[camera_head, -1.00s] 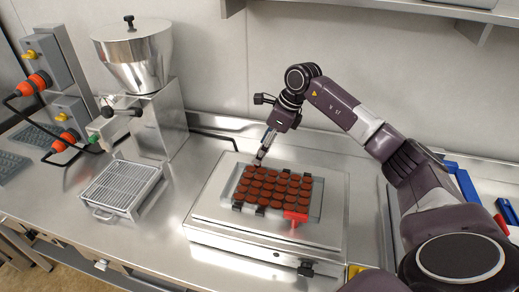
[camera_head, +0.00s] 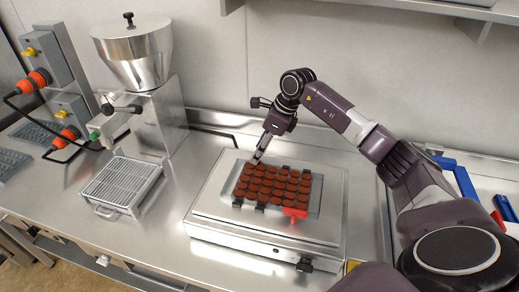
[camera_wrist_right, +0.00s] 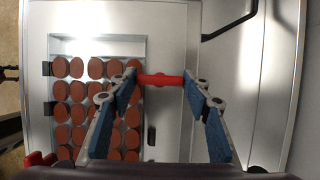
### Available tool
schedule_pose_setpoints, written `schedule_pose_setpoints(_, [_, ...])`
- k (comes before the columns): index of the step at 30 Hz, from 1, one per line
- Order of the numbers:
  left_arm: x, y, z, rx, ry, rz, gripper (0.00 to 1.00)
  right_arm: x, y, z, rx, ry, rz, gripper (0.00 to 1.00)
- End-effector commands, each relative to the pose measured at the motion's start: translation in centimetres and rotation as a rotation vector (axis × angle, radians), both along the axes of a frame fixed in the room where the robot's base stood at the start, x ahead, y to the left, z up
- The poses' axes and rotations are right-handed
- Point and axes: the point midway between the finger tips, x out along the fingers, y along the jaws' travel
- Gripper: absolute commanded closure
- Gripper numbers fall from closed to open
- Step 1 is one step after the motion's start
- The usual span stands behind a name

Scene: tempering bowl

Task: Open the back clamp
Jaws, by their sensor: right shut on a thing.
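The back clamp shows in the right wrist view as a red bar (camera_wrist_right: 161,81) beside the mould of brown pieces. My right gripper (camera_head: 255,160) is at the mould's back left corner in the head view. In the wrist view its two blue-padded fingers stand on either side of the red bar, with their tips at its ends, so it is shut on the clamp's handle. In the head view the gripper hides the back clamp. The front clamp, also red (camera_head: 296,212), is at the mould's front right edge. The mould (camera_head: 315,190) lies flat on a steel plate. My left gripper is not in view.
A steel hopper machine (camera_head: 135,55) stands at the back left, with a wire-rack tray (camera_head: 122,185) in front of it. The wall is close behind the plate. Blue and red items (camera_head: 465,183) lie at the right.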

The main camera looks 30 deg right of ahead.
Motion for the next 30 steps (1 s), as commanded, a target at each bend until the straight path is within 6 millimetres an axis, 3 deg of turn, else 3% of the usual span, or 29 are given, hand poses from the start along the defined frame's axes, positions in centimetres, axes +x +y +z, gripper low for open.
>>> schedule_pose_setpoints(11, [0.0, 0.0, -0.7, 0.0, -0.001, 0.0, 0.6, 0.0, 0.0, -0.1, -0.002, -0.004, -0.129, 0.8])
schedule_pose_setpoints(30, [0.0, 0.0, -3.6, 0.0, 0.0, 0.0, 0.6, 0.0, 0.5, -0.1, 0.0, -0.007, -0.712, 0.8])
